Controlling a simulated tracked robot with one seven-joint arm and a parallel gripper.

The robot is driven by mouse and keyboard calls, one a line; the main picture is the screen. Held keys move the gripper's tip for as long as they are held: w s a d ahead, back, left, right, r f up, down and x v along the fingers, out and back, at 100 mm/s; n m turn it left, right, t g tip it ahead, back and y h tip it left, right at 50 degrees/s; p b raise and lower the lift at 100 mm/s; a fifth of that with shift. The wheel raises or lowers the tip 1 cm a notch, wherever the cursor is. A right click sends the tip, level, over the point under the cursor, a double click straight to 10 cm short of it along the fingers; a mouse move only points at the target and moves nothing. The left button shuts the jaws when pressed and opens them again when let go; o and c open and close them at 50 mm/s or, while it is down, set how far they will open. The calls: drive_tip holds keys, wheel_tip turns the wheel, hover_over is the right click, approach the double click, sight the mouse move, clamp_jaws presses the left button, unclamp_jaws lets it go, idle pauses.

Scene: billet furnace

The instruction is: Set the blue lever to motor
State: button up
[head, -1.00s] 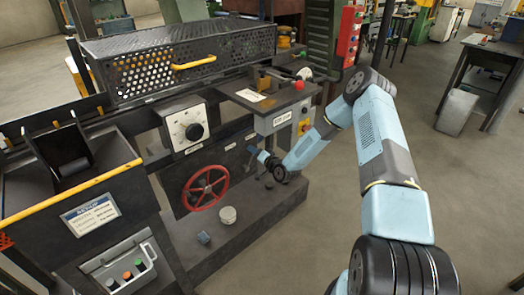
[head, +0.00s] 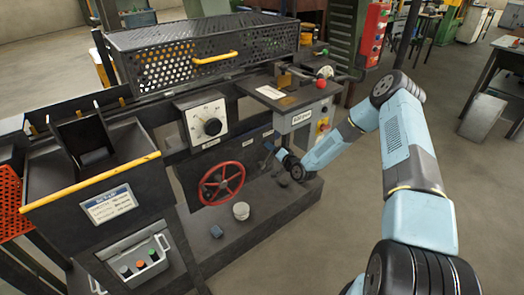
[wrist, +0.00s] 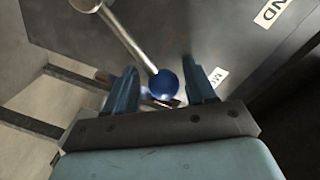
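The blue lever shows in the wrist view as a pale metal rod with a round blue knob (wrist: 164,84). The knob sits between the two blue fingers of my gripper (wrist: 163,85), with a narrow gap seeming to show on either side. My gripper is open around it. A white label ending in "ND" (wrist: 275,12) is on the dark panel at upper right. A second label beginning "MO" (wrist: 218,76) is partly hidden behind the right finger. In the head view, my gripper (head: 270,149) is at the machine's lower front panel, where the lever is hard to make out.
Open floor lies to the right.

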drive_tip(key=v, duration=1.3)
drive_tip(key=shift+s+d, duration=0.2)
drive_tip(key=shift+s, duration=0.1)
drive_tip(key=shift+w, duration=0.1)
